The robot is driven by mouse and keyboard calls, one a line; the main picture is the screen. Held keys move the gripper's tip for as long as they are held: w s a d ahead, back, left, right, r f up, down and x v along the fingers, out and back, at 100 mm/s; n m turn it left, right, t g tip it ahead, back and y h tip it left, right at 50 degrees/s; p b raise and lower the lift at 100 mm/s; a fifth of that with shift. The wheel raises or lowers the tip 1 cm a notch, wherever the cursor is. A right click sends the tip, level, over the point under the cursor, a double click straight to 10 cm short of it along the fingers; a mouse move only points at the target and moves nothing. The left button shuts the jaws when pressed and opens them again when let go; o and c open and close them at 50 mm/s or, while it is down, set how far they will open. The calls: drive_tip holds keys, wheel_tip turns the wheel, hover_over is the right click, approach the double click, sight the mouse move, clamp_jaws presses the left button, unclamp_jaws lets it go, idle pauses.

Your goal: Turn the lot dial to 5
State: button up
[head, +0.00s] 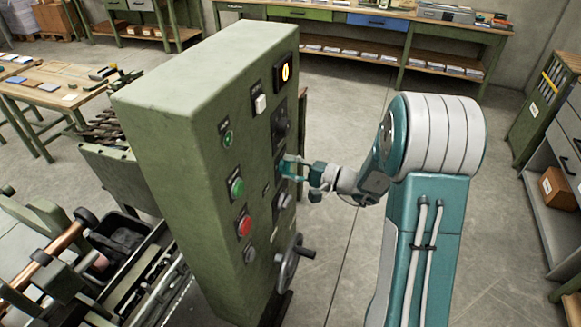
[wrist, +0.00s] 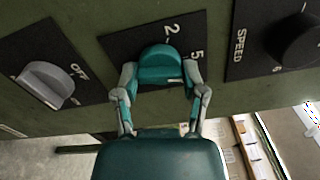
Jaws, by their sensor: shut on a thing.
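In the wrist view, a teal dial knob (wrist: 158,58) sits on a black plate (wrist: 120,50) marked with a 2 above right and a 5 at the right edge. A small pale mark shows on the knob's lower right, on the side toward the 5; its exact setting is hard to read. My gripper (wrist: 159,71) is shut on the knob, with a finger on each side. In the head view, my gripper (head: 293,168) reaches the panel face from the right. The rest of the plate's markings are hidden there.
The green cabinet (head: 190,100) carries a grey switch marked OFF (wrist: 46,82), a black SPEED knob (wrist: 296,40), a green button (head: 237,187), a red button (head: 244,226), a lit display (head: 285,72) and a handwheel (head: 290,264). Open floor (head: 345,110) lies right of it.

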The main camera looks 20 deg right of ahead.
drive_tip(key=shift+a+f+n, duration=0.1)
drive_tip(key=shift+f+n, duration=0.1)
drive_tip(key=shift+n, duration=0.8)
drive_tip(key=shift+s, duration=0.1)
drive_tip(key=o, duration=1)
drive_tip(key=shift+o, duration=0.8)
drive_tip(key=v, duration=1.1)
drive_tip(key=shift+s+d, duration=0.15)
drive_tip(key=shift+d, duration=0.25)
